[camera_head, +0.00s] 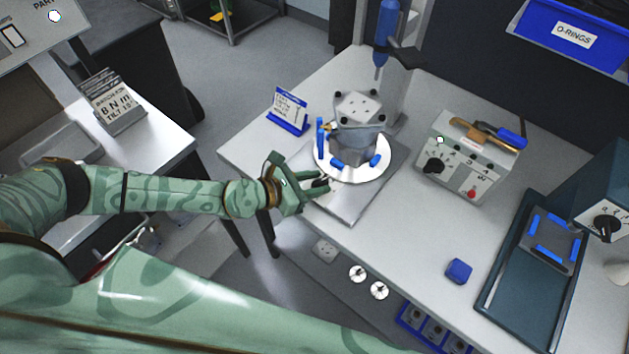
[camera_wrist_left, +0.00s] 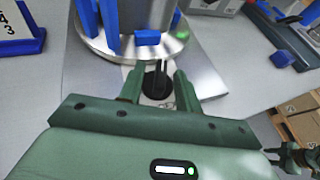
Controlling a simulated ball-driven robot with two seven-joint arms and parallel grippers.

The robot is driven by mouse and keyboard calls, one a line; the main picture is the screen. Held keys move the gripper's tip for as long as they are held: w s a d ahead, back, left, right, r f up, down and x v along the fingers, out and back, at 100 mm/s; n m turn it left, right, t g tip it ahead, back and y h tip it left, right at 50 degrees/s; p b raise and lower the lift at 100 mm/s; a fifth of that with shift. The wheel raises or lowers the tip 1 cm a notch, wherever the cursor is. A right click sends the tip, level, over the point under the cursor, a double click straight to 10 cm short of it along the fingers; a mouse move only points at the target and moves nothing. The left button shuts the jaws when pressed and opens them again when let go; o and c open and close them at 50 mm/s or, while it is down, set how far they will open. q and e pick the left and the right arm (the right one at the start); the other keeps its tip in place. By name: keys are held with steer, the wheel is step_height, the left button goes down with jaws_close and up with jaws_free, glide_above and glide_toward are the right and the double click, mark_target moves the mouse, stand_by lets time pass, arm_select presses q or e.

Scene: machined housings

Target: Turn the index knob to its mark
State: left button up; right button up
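A black knob (camera_wrist_left: 158,86) with a thin raised grip bar sits on the plate in front of the round turntable (camera_wrist_left: 95,45). In the head view the knob (camera_head: 320,183) is partly hidden by my left gripper (camera_head: 318,183). In the left wrist view my left gripper (camera_wrist_left: 159,84) is open, with one finger on each side of the knob and gaps to its grip bar. A green spot (camera_wrist_left: 182,35) shows at the turntable's rim; I cannot tell if it is a mark. A small dark green gripper (camera_wrist_left: 275,157), apparently my right, shows at the lower right; its fingers are unclear.
A grey housing (camera_head: 357,115) with blue pieces stands on the turntable. A sign (camera_head: 289,108) stands left of it, and a blue driver (camera_head: 386,35) hangs behind. A control box (camera_head: 466,160) with a black dial stands right. The table front is clear around a blue block (camera_head: 458,271).

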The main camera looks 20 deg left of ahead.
stand_by(0.3)
arm_select(q)
steer(key=b+v, duration=0.2)
steer(key=v, duration=1.4)
steer(key=shift+a, duration=0.15)
